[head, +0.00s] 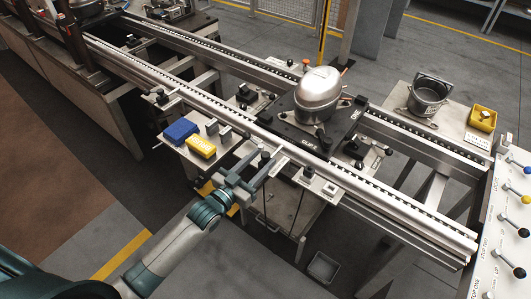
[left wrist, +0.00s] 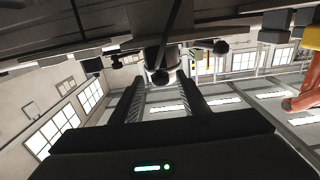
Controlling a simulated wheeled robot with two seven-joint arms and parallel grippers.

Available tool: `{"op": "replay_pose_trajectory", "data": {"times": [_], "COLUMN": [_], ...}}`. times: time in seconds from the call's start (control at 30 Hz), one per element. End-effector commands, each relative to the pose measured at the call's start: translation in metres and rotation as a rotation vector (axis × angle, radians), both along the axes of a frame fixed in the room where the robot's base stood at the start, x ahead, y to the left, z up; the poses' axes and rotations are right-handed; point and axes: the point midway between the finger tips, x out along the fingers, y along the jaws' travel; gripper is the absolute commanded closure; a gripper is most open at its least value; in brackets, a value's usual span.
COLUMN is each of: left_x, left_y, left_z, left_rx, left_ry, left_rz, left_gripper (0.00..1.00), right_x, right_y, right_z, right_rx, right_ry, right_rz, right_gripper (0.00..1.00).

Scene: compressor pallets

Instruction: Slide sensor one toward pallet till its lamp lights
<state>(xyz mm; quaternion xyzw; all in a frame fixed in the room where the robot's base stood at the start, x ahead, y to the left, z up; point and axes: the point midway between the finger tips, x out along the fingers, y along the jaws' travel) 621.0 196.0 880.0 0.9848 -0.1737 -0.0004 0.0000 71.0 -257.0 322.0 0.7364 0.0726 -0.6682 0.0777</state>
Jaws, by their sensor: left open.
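A black pallet (head: 290,124) sits on the conveyor rails with a silver compressor (head: 319,94) on it. Several brackets with black knobs line the near rail; I cannot read which is sensor one, and no lit lamp can be made out on them. My left gripper (head: 267,162) is open at the near rail, in front of the pallet, close to a bracket with a dark knob (head: 265,154). In the left wrist view a black round knob (left wrist: 160,77) shows between the two fingers (left wrist: 160,92); contact cannot be told. My right gripper is not in view.
A blue bin (head: 181,131) and a yellow bin (head: 201,147) stand on a shelf left of my gripper. A side table (head: 397,103) behind the rails holds a pot (head: 428,95) and a yellow tray (head: 482,118). A panel with coloured knobs (head: 510,225) stands at right.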

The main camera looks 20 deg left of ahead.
Motion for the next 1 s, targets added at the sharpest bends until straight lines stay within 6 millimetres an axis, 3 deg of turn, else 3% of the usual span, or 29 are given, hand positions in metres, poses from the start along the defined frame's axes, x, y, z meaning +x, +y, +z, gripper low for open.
{"op": "replay_pose_trajectory", "data": {"times": [0.23,0.6,0.63,0.8,1.0], "left_x": [0.024,0.027,0.027,0.027,0.032], "left_y": [-0.008,-0.010,-0.010,-0.010,-0.011], "left_z": [0.001,0.000,0.000,0.000,0.000], "left_rx": [0.000,0.000,0.000,0.000,0.000], "left_ry": [-0.001,-0.001,-0.001,0.000,-0.001], "left_rz": [0.000,0.000,0.000,0.000,0.000], "left_gripper": [0.59,0.59,0.61,1.00,1.00], "right_x": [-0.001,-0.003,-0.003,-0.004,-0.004], "right_y": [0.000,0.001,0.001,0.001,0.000], "right_z": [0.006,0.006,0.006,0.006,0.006], "right_rx": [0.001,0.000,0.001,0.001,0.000], "right_ry": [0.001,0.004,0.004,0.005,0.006], "right_rz": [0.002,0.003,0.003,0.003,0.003], "right_gripper": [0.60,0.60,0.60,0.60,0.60]}}
